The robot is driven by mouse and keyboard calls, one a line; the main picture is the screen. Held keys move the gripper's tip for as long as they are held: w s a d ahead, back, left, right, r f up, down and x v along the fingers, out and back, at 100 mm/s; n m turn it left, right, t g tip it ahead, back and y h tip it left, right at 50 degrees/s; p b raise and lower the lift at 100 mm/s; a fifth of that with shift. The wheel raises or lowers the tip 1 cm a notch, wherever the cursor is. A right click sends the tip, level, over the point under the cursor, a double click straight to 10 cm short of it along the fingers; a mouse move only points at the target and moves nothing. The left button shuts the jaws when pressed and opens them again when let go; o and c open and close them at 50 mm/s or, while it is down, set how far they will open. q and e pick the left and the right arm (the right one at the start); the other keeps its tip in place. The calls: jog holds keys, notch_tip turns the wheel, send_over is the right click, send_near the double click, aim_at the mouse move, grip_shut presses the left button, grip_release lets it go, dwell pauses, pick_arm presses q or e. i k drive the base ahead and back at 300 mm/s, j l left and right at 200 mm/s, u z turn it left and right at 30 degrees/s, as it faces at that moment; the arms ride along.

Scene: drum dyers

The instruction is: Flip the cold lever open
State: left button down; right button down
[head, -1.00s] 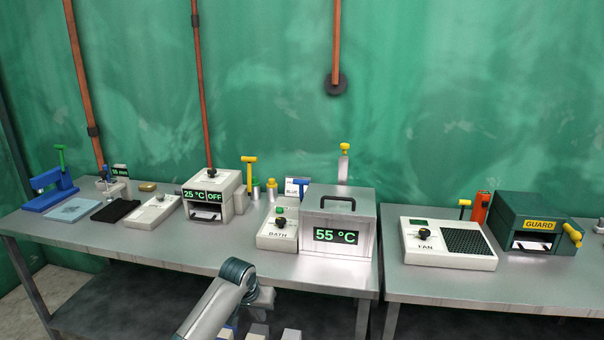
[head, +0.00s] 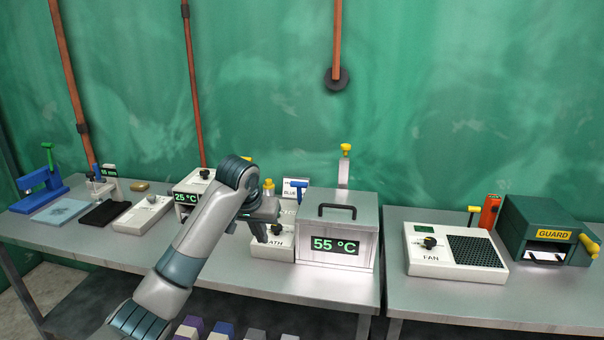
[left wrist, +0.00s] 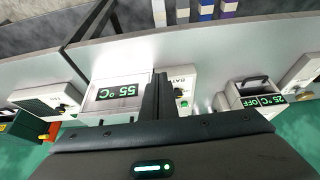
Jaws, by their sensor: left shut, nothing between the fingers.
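No lever is visibly labelled cold. A blue T-shaped lever (head: 296,187) stands behind the BATH unit (head: 285,249), left of the grey 55 °C box (head: 365,232). A tall lever with a yellow top (head: 346,150) stands behind that box. My left gripper (head: 263,237) is shut and empty, over the left part of the BATH unit and below the blue lever in the head view. In the left wrist view its shut fingers (left wrist: 158,97) point between the 55 °C box (left wrist: 112,97) and the 25 °C box. My right gripper is out of view.
My left arm partly hides the 25 °C box (head: 182,188); the left wrist view shows it reading OFF (left wrist: 252,101). The fan unit (head: 430,262) and GUARD box (head: 520,222) stand on the right table. Coloured blocks (head: 222,330) sit low in front.

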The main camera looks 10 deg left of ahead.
aim_at(299, 185)
jog(key=i+l, duration=0.1)
jog(key=i, duration=1.55)
